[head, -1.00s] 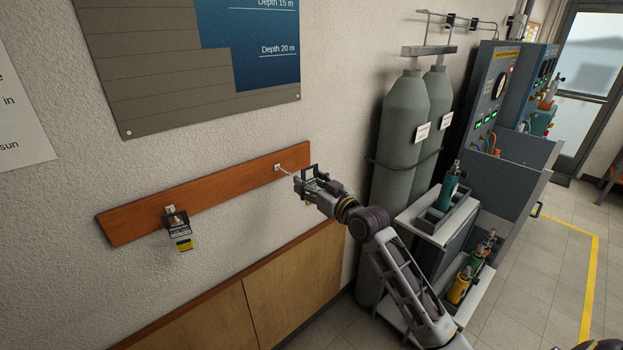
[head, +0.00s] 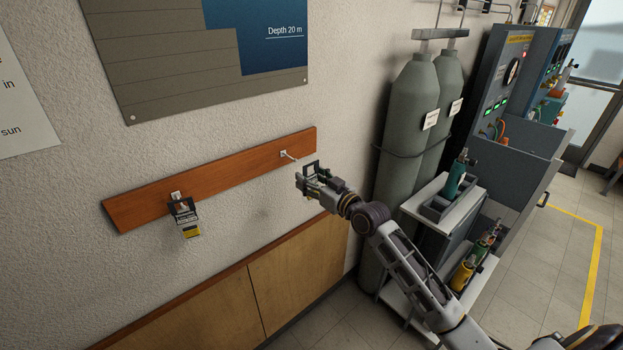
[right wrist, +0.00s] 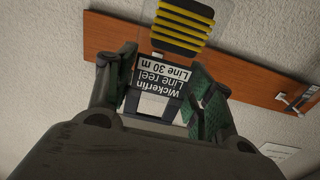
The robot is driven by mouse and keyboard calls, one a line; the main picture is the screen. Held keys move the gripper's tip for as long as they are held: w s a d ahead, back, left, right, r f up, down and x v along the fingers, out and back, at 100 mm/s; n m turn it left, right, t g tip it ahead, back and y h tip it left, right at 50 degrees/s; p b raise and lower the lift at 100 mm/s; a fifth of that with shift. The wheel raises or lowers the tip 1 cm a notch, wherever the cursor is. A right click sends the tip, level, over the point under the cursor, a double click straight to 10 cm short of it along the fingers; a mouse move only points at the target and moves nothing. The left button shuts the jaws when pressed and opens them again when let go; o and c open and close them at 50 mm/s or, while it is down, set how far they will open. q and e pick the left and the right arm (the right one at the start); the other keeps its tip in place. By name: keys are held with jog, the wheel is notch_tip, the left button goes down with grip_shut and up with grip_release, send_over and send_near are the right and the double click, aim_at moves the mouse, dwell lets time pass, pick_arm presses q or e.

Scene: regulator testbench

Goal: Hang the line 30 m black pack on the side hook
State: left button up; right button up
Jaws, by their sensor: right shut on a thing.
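The line 30 m black pack (right wrist: 160,79) is between the fingertips of my right gripper (right wrist: 163,85), which is shut on it. Its label appears upside down in the right wrist view, with a yellow-and-black striped part above. In the head view my right gripper (head: 307,174) is just below and right of the side hook (head: 289,155), which is bare; I cannot make out the pack there. My left gripper is not in view.
The wooden board (head: 235,177) carries the hooks. Another pack (head: 184,212) hangs at its left. Wood panels (head: 295,275) are below. Tall gas cylinders (head: 408,115), a small-bottle cart (head: 412,205) and a test bench (head: 510,110) stand right.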

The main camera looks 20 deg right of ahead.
jog(key=shift+w, duration=0.15)
jog(key=shift+f+b+x, duration=0.25)
jog(key=shift+b+x, duration=0.25)
jog(key=shift+x, duration=1.1)
jog(key=shift+f+b+x, duration=0.2)
jog(key=shift+b+x, duration=0.35)
jog(key=shift+x, duration=1)
jog(key=shift+f+b+x, duration=0.25)
jog(key=shift+b+x, duration=0.25)
jog(key=shift+x, duration=1.1)
jog(key=o, duration=1.1)
jog(key=shift+o, duration=0.2)
